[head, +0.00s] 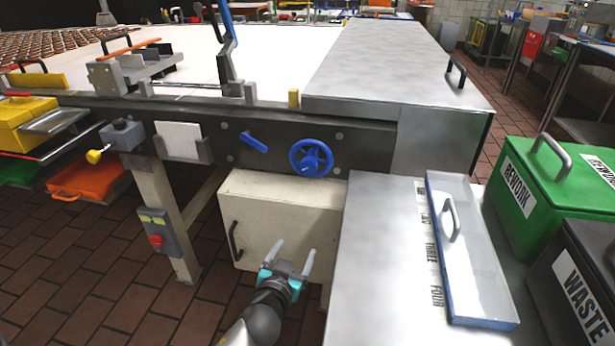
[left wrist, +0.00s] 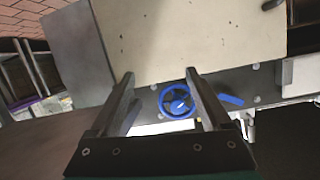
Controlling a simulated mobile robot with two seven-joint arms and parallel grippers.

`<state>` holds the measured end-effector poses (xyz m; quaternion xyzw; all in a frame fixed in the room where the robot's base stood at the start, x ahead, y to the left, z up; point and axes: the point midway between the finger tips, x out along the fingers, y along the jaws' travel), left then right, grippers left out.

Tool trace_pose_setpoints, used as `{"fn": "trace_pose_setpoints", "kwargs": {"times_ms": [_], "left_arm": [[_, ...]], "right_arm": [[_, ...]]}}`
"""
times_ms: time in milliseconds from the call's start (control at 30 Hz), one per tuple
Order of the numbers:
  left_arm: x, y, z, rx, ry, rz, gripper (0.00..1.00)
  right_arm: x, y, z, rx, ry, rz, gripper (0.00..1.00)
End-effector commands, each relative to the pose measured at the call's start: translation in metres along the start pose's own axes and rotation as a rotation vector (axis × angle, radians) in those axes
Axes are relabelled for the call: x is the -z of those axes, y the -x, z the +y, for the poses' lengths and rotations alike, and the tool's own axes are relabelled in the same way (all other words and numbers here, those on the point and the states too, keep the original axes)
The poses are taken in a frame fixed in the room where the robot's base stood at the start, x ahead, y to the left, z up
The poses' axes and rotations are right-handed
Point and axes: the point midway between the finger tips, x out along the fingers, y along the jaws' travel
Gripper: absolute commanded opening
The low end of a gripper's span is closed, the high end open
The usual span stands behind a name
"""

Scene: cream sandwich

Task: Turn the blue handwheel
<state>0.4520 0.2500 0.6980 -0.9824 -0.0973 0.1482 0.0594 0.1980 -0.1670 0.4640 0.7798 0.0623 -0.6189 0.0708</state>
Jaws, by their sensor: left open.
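The blue handwheel (head: 311,158) is mounted on the dark front rail of the conveyor machine, at the middle of the head view. My left gripper (head: 293,257) is open and empty, below and in front of the handwheel, before the cream cabinet. In the left wrist view the handwheel (left wrist: 177,101) shows upside down, between the two open fingers (left wrist: 160,88) and beyond them, not touching. My right gripper is not in view.
A blue lever (head: 254,142) sits left of the handwheel. A cream cabinet (head: 270,215) stands below the rail. A steel table (head: 385,270) with a lidded tray (head: 470,260) is on the right, beside the green REWORK bin (head: 545,215). A red-button box (head: 157,232) hangs on the left leg.

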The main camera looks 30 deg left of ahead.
Motion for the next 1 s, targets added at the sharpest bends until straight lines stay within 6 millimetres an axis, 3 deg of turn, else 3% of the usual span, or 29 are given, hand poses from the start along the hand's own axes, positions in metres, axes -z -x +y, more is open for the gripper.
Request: {"fn": "trace_pose_setpoints", "kwargs": {"times_ms": [33,100,200,300,567,1000], "left_arm": [[0.024,0.001,-0.004,0.015,0.018,0.066,0.81],[0.053,0.004,-0.010,0.033,0.042,0.138,0.81],[0.084,0.011,-0.016,0.052,0.069,0.216,0.81],[0.102,0.016,-0.020,0.062,0.085,0.262,0.81],[0.114,0.005,-0.022,0.065,0.090,0.283,0.81],[0.131,-0.057,-0.028,0.067,0.088,0.281,0.81]], "right_arm": [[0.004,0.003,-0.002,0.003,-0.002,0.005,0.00],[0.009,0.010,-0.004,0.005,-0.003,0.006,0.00],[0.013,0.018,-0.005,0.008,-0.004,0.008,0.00],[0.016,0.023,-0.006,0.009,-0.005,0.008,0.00],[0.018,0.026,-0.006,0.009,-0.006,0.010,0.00],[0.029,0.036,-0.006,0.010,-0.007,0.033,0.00]]}}
